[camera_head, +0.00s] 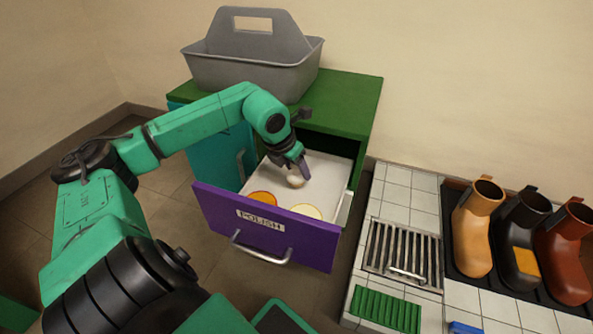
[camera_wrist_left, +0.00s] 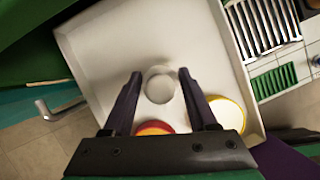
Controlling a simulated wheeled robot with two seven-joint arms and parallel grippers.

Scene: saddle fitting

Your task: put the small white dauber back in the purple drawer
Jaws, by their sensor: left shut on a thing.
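The purple drawer (camera_head: 310,246), labelled POLISH, is pulled open from the green cabinet, and its white interior shows. My left gripper (camera_head: 301,171) reaches down inside the drawer, towards its back. It is shut on the small white dauber (camera_head: 295,181). In the left wrist view the round end of the dauber (camera_wrist_left: 160,88) shows between the two fingertips (camera_wrist_left: 159,74), over the white drawer floor. I cannot tell whether the dauber touches the floor. My right gripper is not in view.
An orange-red tin (camera_head: 263,198) and a pale cream tin (camera_head: 306,211) lie near the drawer's front. A grey caddy (camera_head: 252,70) stands on the green cabinet (camera_head: 345,100). To the right, a tiled bench (camera_head: 395,190) holds a metal grate (camera_head: 402,255), a green ridged pad (camera_head: 386,309) and several boots.

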